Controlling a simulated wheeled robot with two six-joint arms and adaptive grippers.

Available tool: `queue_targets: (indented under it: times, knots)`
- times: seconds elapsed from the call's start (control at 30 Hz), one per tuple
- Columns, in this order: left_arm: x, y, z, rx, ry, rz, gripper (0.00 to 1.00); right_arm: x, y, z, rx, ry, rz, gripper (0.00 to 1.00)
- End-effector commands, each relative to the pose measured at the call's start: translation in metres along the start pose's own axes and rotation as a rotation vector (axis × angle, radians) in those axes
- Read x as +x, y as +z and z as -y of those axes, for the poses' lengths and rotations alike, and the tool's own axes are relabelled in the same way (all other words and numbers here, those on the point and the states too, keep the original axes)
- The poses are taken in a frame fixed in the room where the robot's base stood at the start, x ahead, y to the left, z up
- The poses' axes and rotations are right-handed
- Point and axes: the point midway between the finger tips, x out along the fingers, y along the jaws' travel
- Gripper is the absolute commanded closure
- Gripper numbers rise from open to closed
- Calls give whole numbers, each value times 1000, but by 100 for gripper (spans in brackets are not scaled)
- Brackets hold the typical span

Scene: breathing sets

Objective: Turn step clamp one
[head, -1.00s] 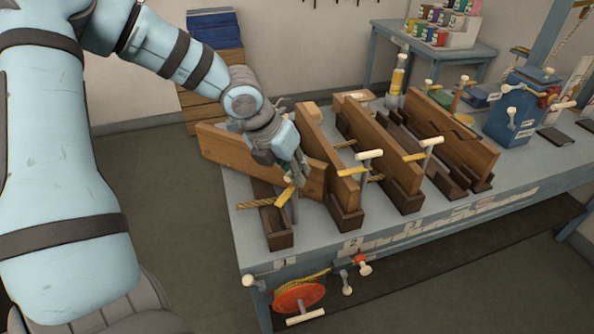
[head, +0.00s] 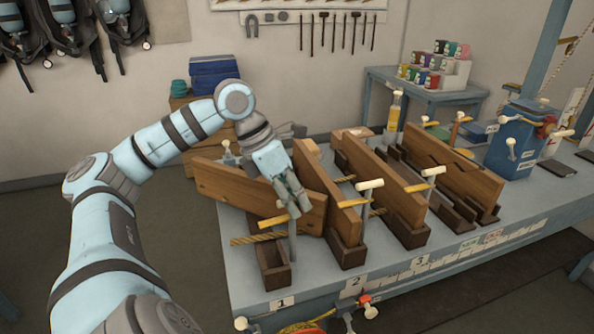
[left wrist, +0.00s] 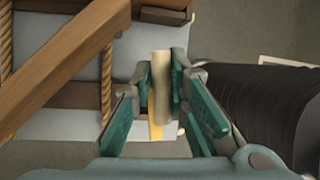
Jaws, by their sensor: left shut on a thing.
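Step clamp one stands at the tray marked 1, with a yellow bar (head: 272,221) and an upright grey post (head: 292,243). Its pale handle (left wrist: 161,88) lies between the green finger pads in the left wrist view. My left gripper (head: 292,203) reaches down over the clamp from behind and is shut on this handle. The fingers hide most of the handle in the head view. A wooden board (head: 240,190) leans at a slant behind the clamp, with a dark wooden tray (head: 274,268) in front of it. My right gripper is not in view.
More boards in dark trays stand to the right, with pale-handled clamps (head: 370,185) and (head: 432,172) close by. A rope (head: 258,238) runs across the first tray. A blue box (head: 512,140) stands at the bench's far right. The front bench strip is mostly clear.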

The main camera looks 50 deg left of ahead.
Motion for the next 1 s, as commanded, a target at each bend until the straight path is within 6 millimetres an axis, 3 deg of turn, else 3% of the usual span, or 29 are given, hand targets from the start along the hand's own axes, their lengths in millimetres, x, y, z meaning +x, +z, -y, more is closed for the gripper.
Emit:
queue_targets:
  times: [0.3, 0.83, 0.87, 0.97, 1.0]
  knots:
    - [-1, -2, 1, 81, -38, -24, 100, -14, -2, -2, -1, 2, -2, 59]
    - [0, -4, 0, 98, -46, -30, 100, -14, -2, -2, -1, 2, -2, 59]
    - [0, -4, 0, 98, -46, -31, 83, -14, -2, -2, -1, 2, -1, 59]
    - [0, -3, 0, 99, -46, -29, 67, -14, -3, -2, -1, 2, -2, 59]
    - [1, -3, 1, 100, -47, -28, 67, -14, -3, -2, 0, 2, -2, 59]
